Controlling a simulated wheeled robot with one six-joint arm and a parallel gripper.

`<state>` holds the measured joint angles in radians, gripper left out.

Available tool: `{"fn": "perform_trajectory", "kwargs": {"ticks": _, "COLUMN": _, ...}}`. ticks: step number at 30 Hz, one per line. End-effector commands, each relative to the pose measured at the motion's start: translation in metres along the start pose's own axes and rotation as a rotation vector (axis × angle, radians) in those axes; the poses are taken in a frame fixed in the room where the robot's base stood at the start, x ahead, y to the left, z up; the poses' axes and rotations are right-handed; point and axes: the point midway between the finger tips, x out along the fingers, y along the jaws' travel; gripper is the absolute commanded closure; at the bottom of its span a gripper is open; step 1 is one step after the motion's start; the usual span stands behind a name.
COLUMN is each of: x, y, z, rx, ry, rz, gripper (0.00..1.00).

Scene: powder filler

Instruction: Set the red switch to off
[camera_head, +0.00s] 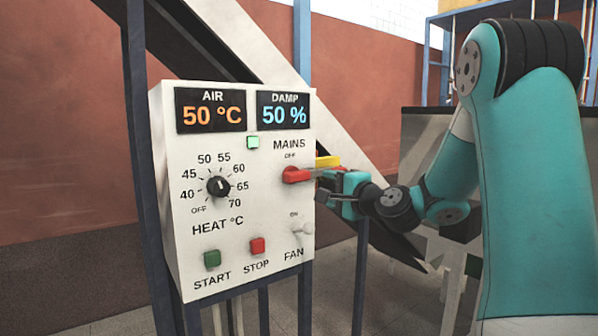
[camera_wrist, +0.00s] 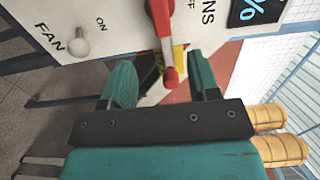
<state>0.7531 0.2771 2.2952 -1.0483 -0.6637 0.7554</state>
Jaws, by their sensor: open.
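The red switch (camera_head: 295,175) is on the white control panel, under the words MAINS and OFF. Its handle sticks out to the right of its mount, roughly level. In the wrist view the red handle (camera_wrist: 166,45) runs down from the panel, its rounded end between the two fingers. My gripper (camera_head: 322,185) is just right of the switch, open, with gaps to the handle on both sides in the wrist view (camera_wrist: 158,74). A yellow piece (camera_head: 327,161) shows behind the handle. Any ON mark of this switch is hidden or out of sight.
The panel (camera_head: 180,225) also carries a black heat dial (camera_head: 218,186), a green START button (camera_head: 212,260), a red STOP button (camera_head: 258,245) and a pale FAN toggle (camera_head: 301,229) below the switch. A slanted beam (camera_head: 255,55) passes behind the panel.

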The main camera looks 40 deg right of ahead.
Motion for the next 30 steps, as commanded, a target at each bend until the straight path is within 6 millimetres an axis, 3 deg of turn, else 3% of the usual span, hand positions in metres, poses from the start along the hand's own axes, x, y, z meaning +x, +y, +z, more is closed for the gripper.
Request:
{"fn": "perform_trajectory", "kwargs": {"ticks": 9, "x": 0.075, "y": -0.006, "z": 0.003, "rx": -0.001, "ry": -0.006, "rz": 0.001, "gripper": 0.45}}
{"fn": "perform_trajectory", "kwargs": {"ticks": 15, "x": 0.111, "y": -0.004, "z": 0.002, "rx": -0.002, "ry": -0.003, "rz": 0.002, "gripper": 0.45}}
{"fn": "perform_trajectory", "kwargs": {"ticks": 21, "x": 0.128, "y": -0.002, "z": 0.002, "rx": -0.002, "ry": -0.003, "rz": 0.001, "gripper": 0.45}}
{"fn": "perform_trajectory", "kwargs": {"ticks": 30, "x": 0.13, "y": 0.0, "z": 0.001, "rx": -0.003, "ry": -0.001, "rz": 0.001, "gripper": 0.45}}
